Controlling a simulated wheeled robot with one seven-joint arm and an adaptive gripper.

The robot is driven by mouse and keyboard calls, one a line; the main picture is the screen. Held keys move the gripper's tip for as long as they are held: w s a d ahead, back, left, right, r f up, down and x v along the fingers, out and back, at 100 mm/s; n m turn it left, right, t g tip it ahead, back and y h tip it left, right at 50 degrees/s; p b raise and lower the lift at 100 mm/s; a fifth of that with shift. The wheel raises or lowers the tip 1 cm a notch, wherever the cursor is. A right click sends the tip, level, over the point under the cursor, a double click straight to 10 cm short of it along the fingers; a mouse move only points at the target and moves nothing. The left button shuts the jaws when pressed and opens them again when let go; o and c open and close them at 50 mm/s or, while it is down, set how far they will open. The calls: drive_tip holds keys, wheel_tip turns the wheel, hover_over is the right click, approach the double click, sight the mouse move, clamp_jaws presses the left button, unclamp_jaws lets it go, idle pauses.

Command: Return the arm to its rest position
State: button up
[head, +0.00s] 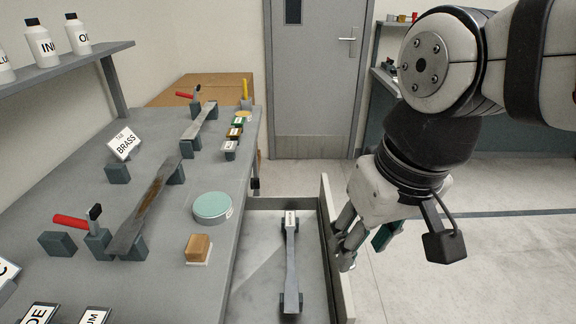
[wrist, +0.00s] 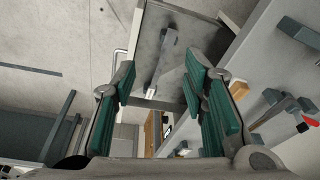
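My gripper (head: 352,236) hangs fingers-down from my arm at the right of the head view, just right of the open drawer's front wall (head: 336,246). In the wrist view, the two green-padded fingers of my gripper (wrist: 160,72) are spread apart with nothing between them. A grey metal specimen with a white label (head: 290,262) lies in the drawer, its ends on dark blocks. The same specimen (wrist: 161,62) shows beyond the fingers in the wrist view, apart from them. Its near end is partly cut off by nothing in the head view.
The grey bench (head: 75,200) on the left holds a rusty specimen (head: 150,203) on blocks, red-handled clamps (head: 70,221), a BRASS sign (head: 124,143), a round teal-topped dish (head: 212,207) and a wooden block (head: 198,247). A grey door (head: 313,75) stands behind. The floor at right is clear.

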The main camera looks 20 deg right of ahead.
drive_tip(key=s, duration=0.3)
drive_tip(key=shift+s+d+f, duration=0.15)
drive_tip(key=shift+s, duration=0.05)
